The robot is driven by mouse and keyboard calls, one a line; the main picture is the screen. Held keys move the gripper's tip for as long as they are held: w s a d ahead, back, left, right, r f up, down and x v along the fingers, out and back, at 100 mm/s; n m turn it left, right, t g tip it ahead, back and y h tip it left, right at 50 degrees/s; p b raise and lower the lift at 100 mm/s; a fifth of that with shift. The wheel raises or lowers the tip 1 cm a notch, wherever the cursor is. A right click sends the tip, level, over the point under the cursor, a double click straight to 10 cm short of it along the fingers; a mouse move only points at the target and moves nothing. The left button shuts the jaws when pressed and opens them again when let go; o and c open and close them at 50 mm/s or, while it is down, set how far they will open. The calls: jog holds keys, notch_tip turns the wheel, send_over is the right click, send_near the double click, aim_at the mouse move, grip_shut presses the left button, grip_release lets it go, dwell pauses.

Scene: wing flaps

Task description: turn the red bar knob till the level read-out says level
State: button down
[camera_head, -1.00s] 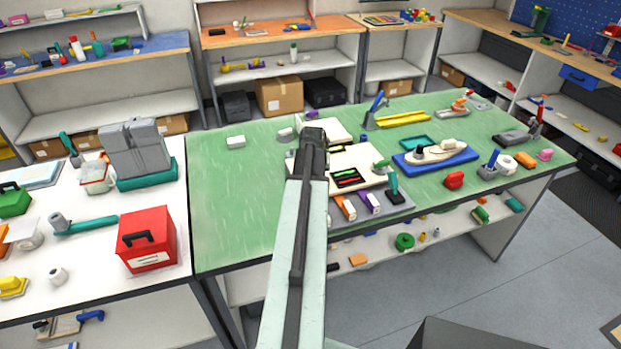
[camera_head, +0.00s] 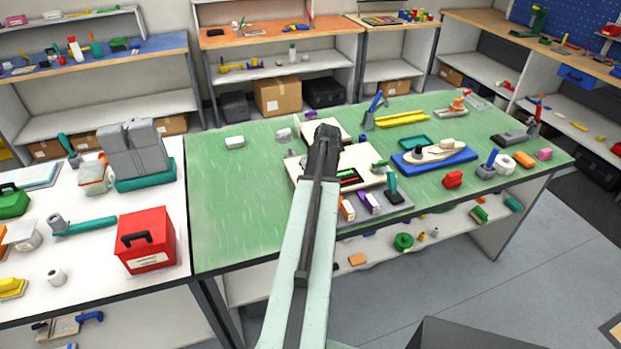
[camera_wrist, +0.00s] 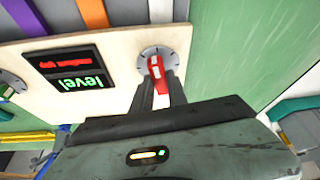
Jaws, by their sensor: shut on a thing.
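The red bar knob (camera_wrist: 156,72) stands on a round grey dial at the edge of a pale wooden panel (camera_wrist: 120,75) in the wrist view. My gripper (camera_wrist: 160,88) is shut on this knob, with its fingers at the bar's sides. Beside it, the dark level read-out (camera_wrist: 81,83) shows "level" in green letters, upside down in this view. A second dark read-out (camera_wrist: 66,62) shows red letters too small to read surely. In the head view my arm hides the knob and part of the panel; the read-outs (camera_head: 349,178) show partly beside it.
Another dial with a green knob (camera_wrist: 10,86) sits at the panel's other end. A blue tray (camera_head: 436,160) lies to the right.

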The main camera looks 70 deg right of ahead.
jog(key=c, duration=1.3)
grip_release()
jog(key=shift+s, duration=0.1)
jog(key=p+v, duration=0.7)
jog(key=v, duration=0.1)
jog(key=shift+f, duration=0.1)
